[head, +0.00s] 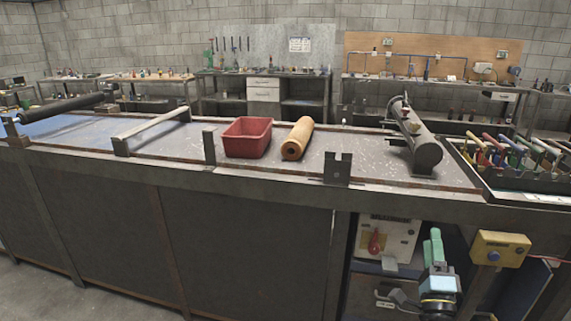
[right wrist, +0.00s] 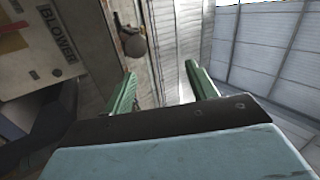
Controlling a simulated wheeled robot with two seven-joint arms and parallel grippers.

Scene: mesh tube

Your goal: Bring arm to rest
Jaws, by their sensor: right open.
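My right gripper (head: 434,240), with green fingers, is low in front of the workbench (head: 250,178), below its top edge and at the right. In the right wrist view the two fingers of the right gripper (right wrist: 164,88) stand apart with nothing between them. My left gripper shows in neither view.
A white panel with a red knob (head: 376,243) and a yellow button box (head: 499,249) flank my right gripper. A red bin (head: 246,139), a tan roll (head: 298,138) and a dark tube (head: 423,146) lie on the bench. A tool rack (head: 520,181) stands right.

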